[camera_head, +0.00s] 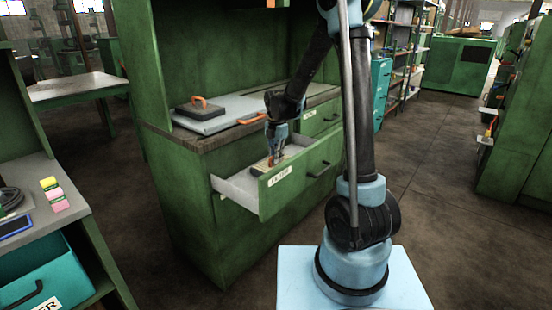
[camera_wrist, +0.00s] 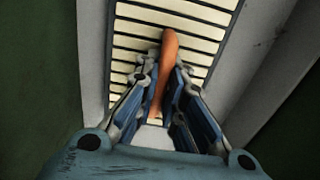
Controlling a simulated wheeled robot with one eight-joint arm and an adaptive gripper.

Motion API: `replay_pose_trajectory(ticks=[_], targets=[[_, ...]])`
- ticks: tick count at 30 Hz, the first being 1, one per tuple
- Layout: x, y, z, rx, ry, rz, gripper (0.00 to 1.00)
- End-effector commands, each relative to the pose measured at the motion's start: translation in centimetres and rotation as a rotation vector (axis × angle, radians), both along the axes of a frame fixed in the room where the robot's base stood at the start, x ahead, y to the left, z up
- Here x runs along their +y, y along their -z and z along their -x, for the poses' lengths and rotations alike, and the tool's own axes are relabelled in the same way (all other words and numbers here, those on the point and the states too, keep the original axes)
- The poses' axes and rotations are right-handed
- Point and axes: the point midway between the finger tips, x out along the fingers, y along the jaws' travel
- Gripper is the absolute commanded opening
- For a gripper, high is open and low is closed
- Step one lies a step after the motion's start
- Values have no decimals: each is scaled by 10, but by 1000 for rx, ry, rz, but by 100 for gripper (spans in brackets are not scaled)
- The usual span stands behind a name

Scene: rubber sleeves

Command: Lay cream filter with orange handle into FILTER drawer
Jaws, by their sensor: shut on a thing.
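The cream filter (camera_wrist: 195,18) with dark slat lines lies inside the drawer's outline in the wrist view, and it shows in the head view (camera_head: 261,166) low in the open drawer. Its orange handle (camera_wrist: 169,50) stands between my fingers. My gripper (camera_wrist: 162,85) points down into the drawer and is shut on the handle; it also shows in the head view (camera_head: 274,158). The FILTER drawer (camera_head: 230,188) is pulled out of the green cabinet, with a white label on its green front. Whether the filter touches the drawer floor cannot be told.
A dark filter with an orange handle (camera_head: 199,107) lies on the grey sheet on the worktop (camera_head: 200,141). Another orange handle (camera_head: 253,119) lies near my arm. A closed drawer (camera_head: 321,119) is at the right. A side shelf (camera_head: 75,194) with colored blocks stands at left.

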Motion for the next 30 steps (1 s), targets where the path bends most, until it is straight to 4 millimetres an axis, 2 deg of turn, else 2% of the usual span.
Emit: replay_pose_trajectory(ticks=[9,10,12,24,30], targets=[[1,2,0,0,-1,0,0],[1,2,0,0,-1,0,13],[1,1,0,0,-1,0,29],[1,-1,0,0,-1,0,29],[1,-21,0,0,-1,0,29]])
